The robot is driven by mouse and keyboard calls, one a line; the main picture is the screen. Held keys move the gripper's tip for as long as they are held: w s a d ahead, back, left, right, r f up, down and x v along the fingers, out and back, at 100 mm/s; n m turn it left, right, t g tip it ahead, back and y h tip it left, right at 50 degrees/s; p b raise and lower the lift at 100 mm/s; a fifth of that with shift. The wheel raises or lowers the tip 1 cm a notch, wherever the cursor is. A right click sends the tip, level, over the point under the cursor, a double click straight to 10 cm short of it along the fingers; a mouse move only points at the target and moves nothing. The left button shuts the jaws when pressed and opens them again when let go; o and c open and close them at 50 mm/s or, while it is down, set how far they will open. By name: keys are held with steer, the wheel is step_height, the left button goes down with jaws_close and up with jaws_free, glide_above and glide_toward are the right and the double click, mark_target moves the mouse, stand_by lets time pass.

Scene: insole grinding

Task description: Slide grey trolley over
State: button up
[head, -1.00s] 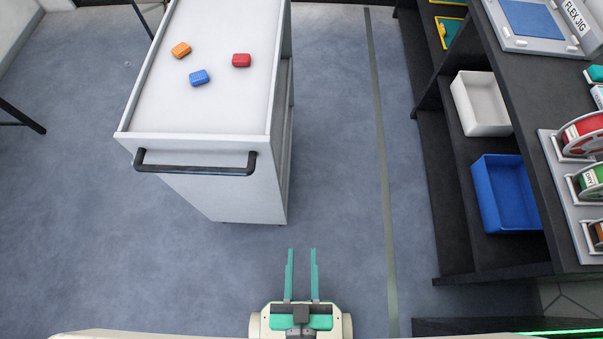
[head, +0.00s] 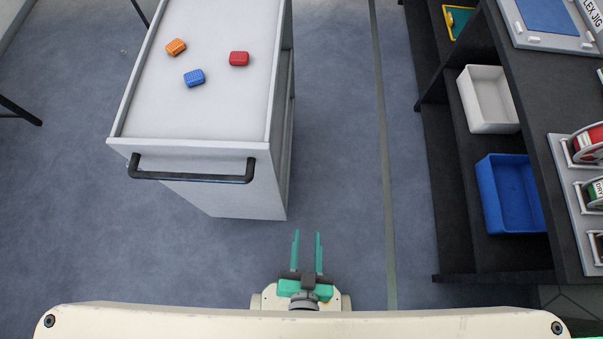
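The grey trolley (head: 215,110) stands at the upper left of the head view, with a raised rim around its top. Its black bar handle (head: 190,178) runs along the near end. Orange, blue and red blocks lie on its top. My gripper (head: 308,235) is below and to the right of the handle in the picture. Its two green fingers point away from me and are parallel, with a clear gap between them. It is open, empty and apart from the trolley.
A dark shelf unit (head: 545,130) stands along the right, holding a white bin (head: 488,98), a blue bin (head: 508,195) and spools on a rack. A strip of bare floor (head: 345,120) with a pale line lies between trolley and shelf.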

steer(key=w+d+f+m+g, duration=0.1)
steer(key=w+f+m+g, duration=0.15)
steer(key=f, duration=0.65)
steer(key=w+f+m+g, duration=0.2)
steer(key=f+m, duration=0.2)
steer(key=f, duration=0.6)
steer(key=m+g+y, duration=0.9)
glide_toward(282, 202)
step_height(282, 202, down, 3)
steer(key=shift+w+d+t, duration=0.25)
steer(key=shift+d, duration=0.1)
steer(key=shift+f, duration=0.15)
steer(key=x, duration=1)
steer(key=shift+a+f, duration=0.1)
steer(key=shift+a, duration=0.35)
jaws_close()
